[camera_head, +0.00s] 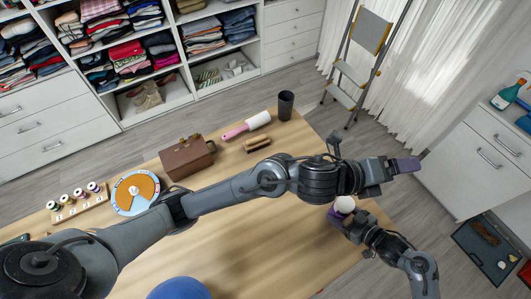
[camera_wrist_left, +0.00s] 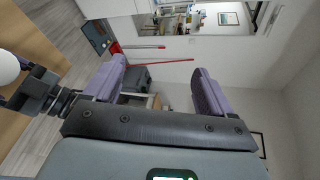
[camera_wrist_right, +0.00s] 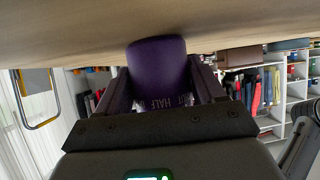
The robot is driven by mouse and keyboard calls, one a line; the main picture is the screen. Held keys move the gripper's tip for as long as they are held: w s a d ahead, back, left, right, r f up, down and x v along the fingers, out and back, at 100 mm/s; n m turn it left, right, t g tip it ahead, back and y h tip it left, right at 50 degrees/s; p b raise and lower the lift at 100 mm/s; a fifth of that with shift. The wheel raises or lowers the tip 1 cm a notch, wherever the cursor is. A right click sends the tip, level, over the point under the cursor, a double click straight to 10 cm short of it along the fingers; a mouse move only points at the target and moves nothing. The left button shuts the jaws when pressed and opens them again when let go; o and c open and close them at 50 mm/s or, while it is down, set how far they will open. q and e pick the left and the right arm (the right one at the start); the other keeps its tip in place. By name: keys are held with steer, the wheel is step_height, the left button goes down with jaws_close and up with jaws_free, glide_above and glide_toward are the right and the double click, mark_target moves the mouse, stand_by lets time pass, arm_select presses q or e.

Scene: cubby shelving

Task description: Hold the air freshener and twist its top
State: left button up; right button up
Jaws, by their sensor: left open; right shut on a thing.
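The air freshener has a white rounded top (camera_head: 344,204) and a purple body (camera_wrist_right: 157,65). It is at the right end of the wooden table. My right gripper (camera_head: 343,217) is shut on the purple body, which sits between its fingers in the right wrist view. The white top shows above the fingers in the head view and at the left edge of the left wrist view (camera_wrist_left: 8,67). My left gripper (camera_wrist_left: 158,85) is open and empty. In the head view it (camera_head: 405,165) is past the table's right edge, pointing right, apart from the air freshener.
My left arm spans the wooden table (camera_head: 250,240). A dark cup (camera_head: 286,105), pink-handled roller (camera_head: 247,125), brush (camera_head: 257,144), brown case (camera_head: 187,157), orange dial (camera_head: 146,186) and jar rack (camera_head: 80,208) stand along the far side. A blue round thing (camera_head: 180,289) is near the front.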

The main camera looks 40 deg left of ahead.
arm_select(q)
steer(key=a+f+n+y, duration=0.25)
steer(key=a+n, duration=0.35)
steer(key=a, duration=0.3)
steer(key=a+f+n+y, duration=0.2)
steer(key=a+n+y, duration=0.3)
steer(key=a, duration=0.4)
steer(key=s+a+f+n+g+y, duration=0.2)
steer(key=s+a+f+n, duration=0.5)
steer(key=a, duration=0.6)
steer(key=shift+s+a+n+g+y, duration=0.15)
steer(key=shift+s+n+g+y, duration=0.25)
steer(key=shift+s+n+y, duration=0.65)
steer(key=shift+s+f+n+h, duration=0.1)
steer(key=shift+s+n+h, duration=0.15)
steer(key=shift+h, duration=0.05)
